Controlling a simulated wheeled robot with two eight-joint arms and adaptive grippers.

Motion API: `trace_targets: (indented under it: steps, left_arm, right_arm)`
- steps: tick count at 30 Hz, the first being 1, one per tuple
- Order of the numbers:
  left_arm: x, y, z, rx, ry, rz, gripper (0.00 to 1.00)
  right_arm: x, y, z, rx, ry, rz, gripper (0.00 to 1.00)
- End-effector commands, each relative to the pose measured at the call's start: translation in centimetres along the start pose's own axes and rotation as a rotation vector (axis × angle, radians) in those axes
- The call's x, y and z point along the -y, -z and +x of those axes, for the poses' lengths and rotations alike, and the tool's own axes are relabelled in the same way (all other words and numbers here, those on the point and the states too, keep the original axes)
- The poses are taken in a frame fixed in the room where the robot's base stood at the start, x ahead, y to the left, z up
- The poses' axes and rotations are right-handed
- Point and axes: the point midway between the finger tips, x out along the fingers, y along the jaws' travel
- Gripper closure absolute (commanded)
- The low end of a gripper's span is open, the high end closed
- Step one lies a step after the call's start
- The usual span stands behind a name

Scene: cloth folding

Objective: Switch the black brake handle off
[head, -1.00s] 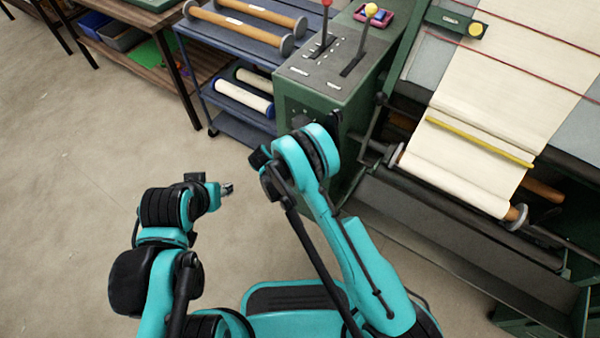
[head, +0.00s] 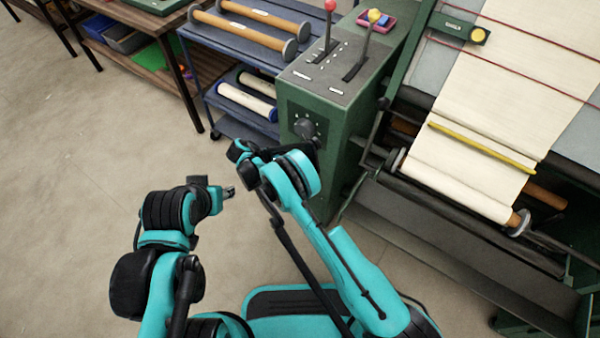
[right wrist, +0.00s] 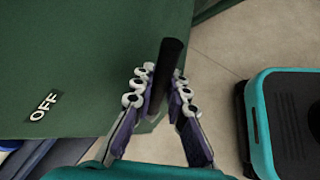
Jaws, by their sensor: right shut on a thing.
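The black brake handle (right wrist: 166,72) shows in the right wrist view as a dark bar against the green cabinet (right wrist: 95,60). My right gripper (right wrist: 160,90) has its fingers on either side of the handle and is shut on it. A white-lettered OFF label (right wrist: 43,105) is on the cabinet to the left of the handle. In the head view my right arm hides the handle and the right fingers. My left gripper (head: 228,192) is over bare floor, away from the cabinet; its jaws are too small to judge.
The cabinet carries a black dial (head: 306,129) on its front, and a red-knobbed lever (head: 328,30) and a yellow-knobbed lever (head: 366,45) on top. A blue cart (head: 213,97) stands left. A machine with a cloth roll (head: 460,190) stands right. Floor at left is clear.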

Motion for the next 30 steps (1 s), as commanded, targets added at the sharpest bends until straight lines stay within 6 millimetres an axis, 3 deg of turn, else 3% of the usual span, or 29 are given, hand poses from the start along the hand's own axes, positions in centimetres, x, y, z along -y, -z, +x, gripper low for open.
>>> trace_targets:
  steps: [11,12,13,23,30]
  left_arm:
    - [0.0,0.0,0.0,0.0,0.0,0.0,0.6]
    - [0.0,0.0,0.0,0.0,0.0,0.0,0.6]
    - [0.0,0.0,0.0,0.0,0.0,0.0,0.6]
    - [0.0,0.0,0.0,0.0,0.0,0.0,0.6]
    - [0.0,0.0,0.0,0.0,0.0,0.0,0.6]
  right_arm:
    - [-0.1,0.1,-0.2,0.025,0.005,-0.017,1.0]
    - [-0.1,0.1,-0.2,0.025,0.005,-0.017,0.81]
    - [-0.1,0.1,-0.2,0.024,0.005,-0.017,0.76]
    - [-0.1,0.1,-0.4,0.024,0.005,-0.017,0.76]
    - [-0.1,0.2,-4.0,0.023,0.003,-0.018,0.76]
